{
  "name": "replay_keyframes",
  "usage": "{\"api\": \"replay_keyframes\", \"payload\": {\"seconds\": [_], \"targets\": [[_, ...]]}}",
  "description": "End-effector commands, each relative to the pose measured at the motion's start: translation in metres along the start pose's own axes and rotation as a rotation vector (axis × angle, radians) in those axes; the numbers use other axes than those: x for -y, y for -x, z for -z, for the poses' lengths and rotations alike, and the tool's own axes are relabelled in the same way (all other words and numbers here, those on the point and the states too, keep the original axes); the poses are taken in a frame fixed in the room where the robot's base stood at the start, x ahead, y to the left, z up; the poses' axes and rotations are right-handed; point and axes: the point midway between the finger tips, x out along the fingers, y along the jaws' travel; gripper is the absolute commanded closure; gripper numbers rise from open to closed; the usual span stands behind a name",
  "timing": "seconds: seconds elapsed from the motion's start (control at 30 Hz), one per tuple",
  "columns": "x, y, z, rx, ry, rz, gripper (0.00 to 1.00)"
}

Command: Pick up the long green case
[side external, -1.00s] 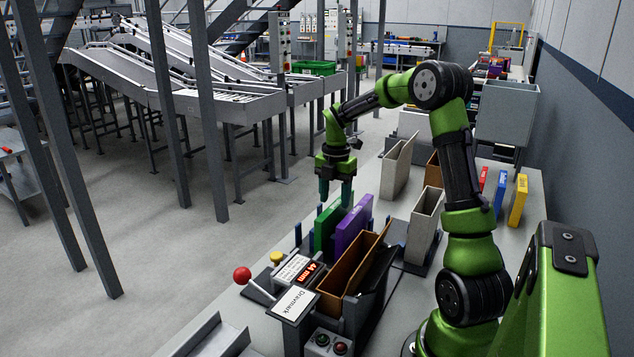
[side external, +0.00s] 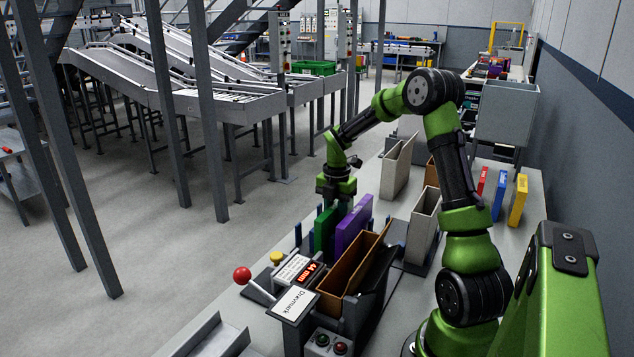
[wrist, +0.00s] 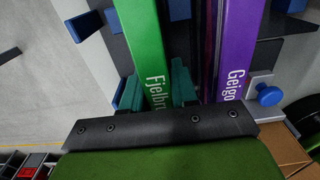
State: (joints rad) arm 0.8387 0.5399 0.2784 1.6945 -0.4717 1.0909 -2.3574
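The long green case (side external: 325,229) stands upright in a row on the bench, left of a purple case (side external: 352,226). In the wrist view the green case (wrist: 143,42) runs up from the gripper, with white lettering on its spine. My gripper (wrist: 157,90) is low over it, with one dark green finger on each side of the spine. The fingers look open around the case, with little room on either side. In the side view the fingertips are hidden behind the cases and the wrist.
The purple case (wrist: 232,45) is close to the right finger. Blue posts (wrist: 85,25) flank the row. A brown open box (side external: 350,275), a control panel with a red ball lever (side external: 242,274) and grey bins (side external: 424,222) stand nearby. Red, blue and yellow cases (side external: 518,200) stand farther right.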

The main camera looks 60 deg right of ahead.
Motion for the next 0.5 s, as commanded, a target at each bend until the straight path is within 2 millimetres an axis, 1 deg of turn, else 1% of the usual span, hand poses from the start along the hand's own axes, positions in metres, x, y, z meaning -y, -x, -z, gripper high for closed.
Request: {"api": "replay_keyframes", "payload": {"seconds": [0.03,0.07,0.37,0.47,0.5], "targets": [[0.000,0.000,0.000,0.000,0.000,0.000,0.97],[0.000,0.000,0.000,0.000,0.000,0.000,1.00],[-0.001,0.003,0.000,0.002,0.000,-0.002,1.00],[-0.001,0.014,-0.001,0.003,-0.001,-0.003,1.00],[-0.001,0.021,-0.001,0.004,-0.002,-0.004,1.00]]}}
